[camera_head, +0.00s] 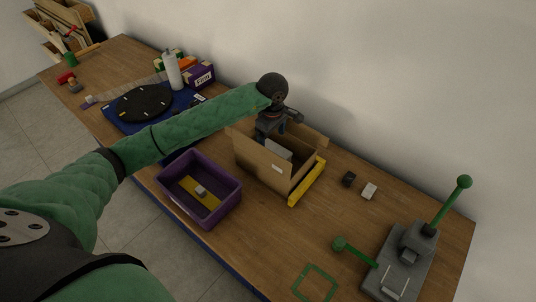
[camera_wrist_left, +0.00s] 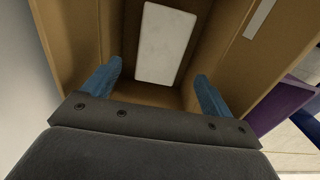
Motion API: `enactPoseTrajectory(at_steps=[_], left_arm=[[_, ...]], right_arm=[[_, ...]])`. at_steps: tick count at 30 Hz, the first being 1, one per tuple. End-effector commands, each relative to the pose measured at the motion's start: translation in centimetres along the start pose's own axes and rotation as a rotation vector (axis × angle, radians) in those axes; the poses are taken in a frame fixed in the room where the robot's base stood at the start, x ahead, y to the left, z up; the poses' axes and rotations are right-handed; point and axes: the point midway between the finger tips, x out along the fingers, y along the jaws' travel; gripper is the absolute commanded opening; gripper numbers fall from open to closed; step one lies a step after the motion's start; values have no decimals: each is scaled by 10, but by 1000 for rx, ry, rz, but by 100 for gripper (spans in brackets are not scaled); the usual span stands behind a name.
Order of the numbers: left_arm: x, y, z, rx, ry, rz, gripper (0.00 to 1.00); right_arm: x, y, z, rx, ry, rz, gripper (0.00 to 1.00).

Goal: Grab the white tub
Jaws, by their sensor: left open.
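A white, flat-topped rectangular thing, which looks like the white tub (camera_wrist_left: 165,43), lies inside an open cardboard box (camera_head: 262,168). In the head view the tub (camera_head: 279,150) shows only in part behind the box's near flap. My left gripper (camera_head: 283,128) is over the back of the box, pointing down into it. In the left wrist view the blue fingers of the left gripper (camera_wrist_left: 157,70) are apart, with nothing held between them. The tub lies ahead of the fingertips, seen between them; the exact gap cannot be told. My right gripper is not in view.
A purple bin (camera_head: 233,203) stands left of the box, and a yellow tray edge (camera_head: 308,184) shows at its right. A grey device with green levers (camera_head: 400,262) is at the right. A black disc (camera_head: 144,103) and a white bottle (camera_head: 172,70) are farther left.

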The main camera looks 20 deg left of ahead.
Motion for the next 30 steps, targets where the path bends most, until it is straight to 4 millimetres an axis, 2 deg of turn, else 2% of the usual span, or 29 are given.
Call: enactPoseTrajectory(at_steps=[7, 11, 16, 19, 23, 30], left_arm=[[24, 0, 1, -1, -1, -2, 85], [33, 0, 5, -1, -2, -2, 85], [54, 0, 11, -2, -3, -3, 85], [67, 1, 11, 0, -1, -1, 85], [74, 1, 10, 0, -1, -2, 85], [75, 1, 10, 0, 0, -1, 85]], right_arm=[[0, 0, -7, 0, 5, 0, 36], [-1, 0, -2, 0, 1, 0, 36], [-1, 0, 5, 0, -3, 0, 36], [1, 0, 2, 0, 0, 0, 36], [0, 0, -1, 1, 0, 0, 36], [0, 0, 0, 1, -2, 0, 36]])
